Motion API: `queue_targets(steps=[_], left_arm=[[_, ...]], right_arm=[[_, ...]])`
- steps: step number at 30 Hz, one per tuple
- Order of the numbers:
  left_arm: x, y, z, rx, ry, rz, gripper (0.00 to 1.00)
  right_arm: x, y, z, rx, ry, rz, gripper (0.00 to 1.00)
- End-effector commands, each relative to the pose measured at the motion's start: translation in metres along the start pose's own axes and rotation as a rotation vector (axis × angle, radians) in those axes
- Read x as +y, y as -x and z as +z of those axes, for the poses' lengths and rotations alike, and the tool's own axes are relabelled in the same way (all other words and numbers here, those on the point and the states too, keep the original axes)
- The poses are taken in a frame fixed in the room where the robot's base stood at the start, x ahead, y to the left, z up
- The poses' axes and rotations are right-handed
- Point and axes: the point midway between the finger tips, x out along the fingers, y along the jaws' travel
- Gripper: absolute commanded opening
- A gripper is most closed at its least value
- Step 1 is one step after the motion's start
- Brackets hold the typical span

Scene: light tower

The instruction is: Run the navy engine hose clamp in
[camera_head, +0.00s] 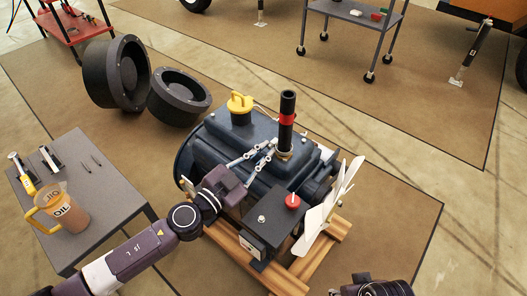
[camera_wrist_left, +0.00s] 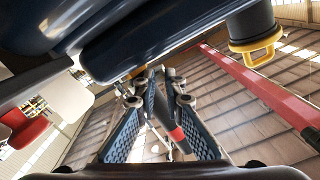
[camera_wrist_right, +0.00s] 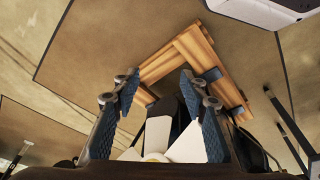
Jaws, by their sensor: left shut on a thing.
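The navy engine (camera_head: 222,140) sits on a wooden pallet, with a black upright hose (camera_head: 287,104) with a red band on its top. A small brass-coloured hose clamp (camera_head: 284,155) is at the hose's foot. My left gripper (camera_head: 268,148) reaches over the engine with its fingertips at the clamp, shut on it. The fingertips partly hide the clamp. In the left wrist view the pads of my left gripper (camera_wrist_left: 156,88) close in near the dark hose (camera_wrist_left: 177,134). My right gripper (camera_wrist_right: 160,88) is open and empty, facing the pallet (camera_wrist_right: 195,45) and white fan (camera_wrist_right: 180,145).
A grey table (camera_head: 110,180) at left holds an oil jug (camera_head: 68,208) and small tools. The engine has a yellow cap (camera_head: 239,102), a battery with a red knob (camera_head: 292,201) and a white fan (camera_head: 327,205). Two black round parts (camera_head: 118,75) lie behind.

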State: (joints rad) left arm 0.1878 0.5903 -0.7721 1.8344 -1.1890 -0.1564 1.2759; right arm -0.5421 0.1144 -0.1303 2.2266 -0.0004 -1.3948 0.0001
Motion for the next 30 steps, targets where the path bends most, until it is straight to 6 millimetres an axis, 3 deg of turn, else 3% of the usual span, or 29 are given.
queue_targets(steps=[11,18,29,30], left_arm=[[0.0,0.0,-0.001,0.001,-0.216,0.0,0.0],[0.0,0.0,-0.001,0.001,-0.351,0.0,0.0],[0.0,0.0,0.0,0.001,-0.37,0.0,0.0],[0.0,0.0,0.0,0.001,-0.37,0.0,0.11]], right_arm=[[0.0,0.0,-0.001,0.003,0.0,0.0,0.4],[0.0,-0.011,0.005,-0.011,0.001,-0.001,0.4],[0.0,-0.013,-0.001,-0.002,0.002,0.0,0.4],[0.0,-0.012,-0.002,-0.001,0.002,0.0,0.4]])
